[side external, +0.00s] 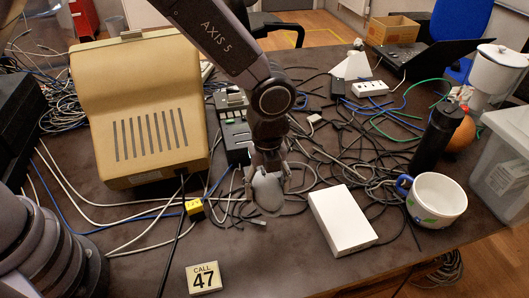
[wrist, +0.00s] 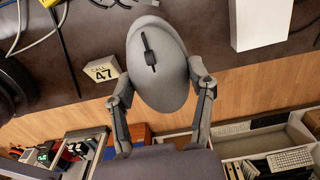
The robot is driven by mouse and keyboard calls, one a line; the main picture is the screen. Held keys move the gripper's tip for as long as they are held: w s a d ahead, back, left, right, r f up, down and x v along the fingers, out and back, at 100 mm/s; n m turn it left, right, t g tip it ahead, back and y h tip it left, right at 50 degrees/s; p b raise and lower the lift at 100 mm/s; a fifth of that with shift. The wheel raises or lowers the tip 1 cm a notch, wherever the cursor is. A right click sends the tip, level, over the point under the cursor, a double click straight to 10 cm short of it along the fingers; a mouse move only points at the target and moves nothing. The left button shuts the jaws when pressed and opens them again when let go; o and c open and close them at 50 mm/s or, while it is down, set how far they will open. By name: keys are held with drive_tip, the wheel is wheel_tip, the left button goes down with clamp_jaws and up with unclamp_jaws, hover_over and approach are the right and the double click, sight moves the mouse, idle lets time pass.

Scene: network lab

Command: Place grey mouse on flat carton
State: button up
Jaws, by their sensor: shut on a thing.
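The grey mouse (side external: 267,192) is held in my gripper (side external: 268,180), above the dark table. In the wrist view the mouse (wrist: 158,65) sits between the two fingers of my gripper (wrist: 160,85), with its dark scroll wheel facing the camera. The fingers are shut on its sides. The flat carton (side external: 342,219), a white box, lies on the table to the right of the gripper, apart from it. Part of the white carton (wrist: 259,22) also shows at the top right of the wrist view. Its visible top is bare.
A white mug (side external: 437,203) stands right of the carton, with a black bottle (side external: 436,138) behind it. Tangled cables (side external: 360,180) lie behind the carton. A beige monitor-like case (side external: 140,115) stands at left. A "CALL 47" sign (side external: 204,277) sits near the front edge.

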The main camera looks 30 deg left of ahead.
drive_tip(key=w+d+f, duration=0.3)
drive_tip(key=w+d, duration=0.3)
hover_over(330, 217)
wheel_tip(330, 217, down, 6)
drive_tip(key=shift+s+a+f, duration=0.1)
drive_tip(key=shift+s+f, duration=0.05)
drive_tip(key=shift+f, duration=1.7)
drive_tip(key=shift+f, duration=0.1)
drive_tip(key=o, duration=1.2)
